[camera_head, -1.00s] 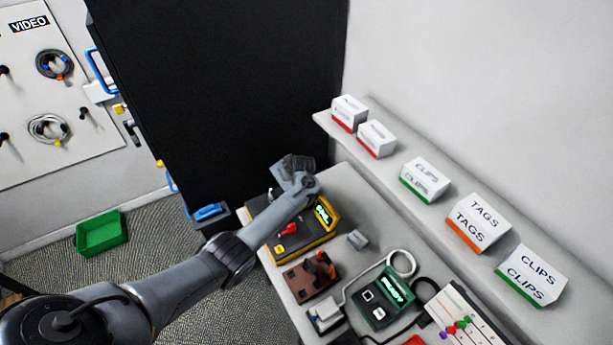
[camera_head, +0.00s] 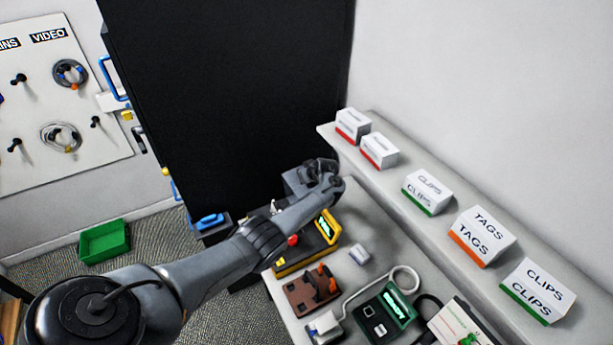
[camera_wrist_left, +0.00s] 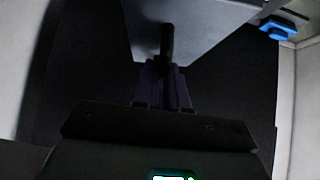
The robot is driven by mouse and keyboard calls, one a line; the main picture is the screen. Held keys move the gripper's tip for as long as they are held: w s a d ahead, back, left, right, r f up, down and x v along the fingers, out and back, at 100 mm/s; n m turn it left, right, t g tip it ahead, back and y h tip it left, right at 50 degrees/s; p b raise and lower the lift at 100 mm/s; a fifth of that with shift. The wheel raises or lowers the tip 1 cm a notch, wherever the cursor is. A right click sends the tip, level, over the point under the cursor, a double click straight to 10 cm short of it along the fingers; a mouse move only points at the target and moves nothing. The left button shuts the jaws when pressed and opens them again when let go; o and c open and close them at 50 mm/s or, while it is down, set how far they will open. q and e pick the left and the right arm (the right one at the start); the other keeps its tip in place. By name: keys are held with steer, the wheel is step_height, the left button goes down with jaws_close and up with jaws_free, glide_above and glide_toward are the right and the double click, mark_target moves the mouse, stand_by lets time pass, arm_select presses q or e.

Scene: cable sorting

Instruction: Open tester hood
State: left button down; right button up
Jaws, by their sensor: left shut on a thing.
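The tester (camera_head: 322,234) is a yellow and black box with a lit screen, on the bench below my left forearm, which hides part of it. Its hood (camera_head: 296,181) looks like a grey panel standing up behind the tester, partly hidden by my wrist. My left gripper (camera_wrist_left: 166,75) is shut on the hood. In the left wrist view the hood shows as a pale grey panel (camera_wrist_left: 200,22) with a dark handle at the fingers. The tester's lit screen (camera_wrist_left: 172,177) shows at the bottom edge there. My right gripper is not in view.
A tall black cabinet (camera_head: 225,90) stands behind and left of the hood. A shelf with several labelled boxes (camera_head: 483,235) runs along the right wall. A brown fixture (camera_head: 312,291) and a green tester box (camera_head: 388,313) sit nearer on the bench. A green bin (camera_head: 104,241) is on the floor.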

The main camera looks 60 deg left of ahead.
arm_select(q)
steer(key=c, duration=1.2)
jaws_free()
steer(key=shift+s, duration=0.1)
steer(key=shift+o, duration=0.2)
steer(key=shift+d+r, duration=0.15)
steer(key=shift+r, duration=0.05)
steer(key=p+v, duration=0.2)
steer(key=v, duration=0.8)
steer(key=shift+p, duration=0.3)
steer(key=shift+d, duration=0.1)
